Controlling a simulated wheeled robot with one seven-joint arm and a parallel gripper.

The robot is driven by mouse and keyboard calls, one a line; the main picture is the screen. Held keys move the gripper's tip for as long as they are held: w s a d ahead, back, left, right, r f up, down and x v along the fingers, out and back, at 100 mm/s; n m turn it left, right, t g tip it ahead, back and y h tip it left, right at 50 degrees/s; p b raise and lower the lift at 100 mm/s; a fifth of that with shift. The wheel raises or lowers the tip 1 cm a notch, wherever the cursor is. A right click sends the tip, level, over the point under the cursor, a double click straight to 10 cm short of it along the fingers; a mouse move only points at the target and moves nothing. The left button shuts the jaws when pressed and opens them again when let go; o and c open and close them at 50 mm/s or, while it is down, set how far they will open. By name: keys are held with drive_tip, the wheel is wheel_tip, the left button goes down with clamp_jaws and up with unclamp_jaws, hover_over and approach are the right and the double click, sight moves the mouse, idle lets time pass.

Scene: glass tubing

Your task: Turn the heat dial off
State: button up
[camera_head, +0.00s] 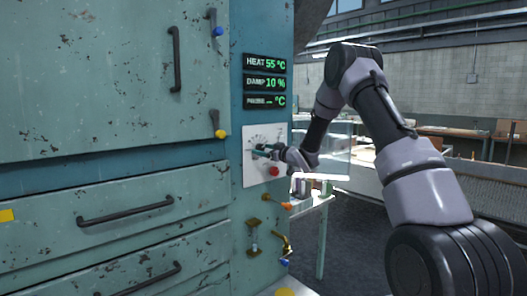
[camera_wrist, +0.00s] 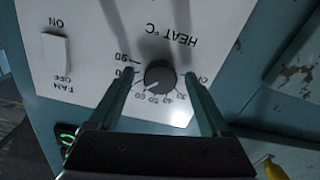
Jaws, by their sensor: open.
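The heat dial (camera_wrist: 159,75) is a round dark knob on a white panel (camera_head: 250,181) marked "HEAT °C", which appears upside down in the wrist view. Numbers from about 30 to 90 ring it, and a partly hidden label sits by the right finger. I cannot read its pointer clearly. My gripper (camera_wrist: 159,82) is open, with one finger on each side of the dial. I cannot tell whether the fingers touch it. In the head view my gripper (camera_head: 264,151) is at the panel and mostly covers the dial. The display (camera_head: 265,63) reads HEAT 55 °C, DAMP 10 %.
A white fan switch (camera_wrist: 54,56) sits on the same panel. A red button (camera_head: 274,171) is just below my gripper. Drawer handles (camera_head: 127,210) and small valves (camera_head: 284,245) stick out from the teal cabinet. A table (camera_head: 311,206) stands right of it.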

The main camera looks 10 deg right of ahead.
drive_tip(key=shift+a, duration=0.1)
clamp_jaws()
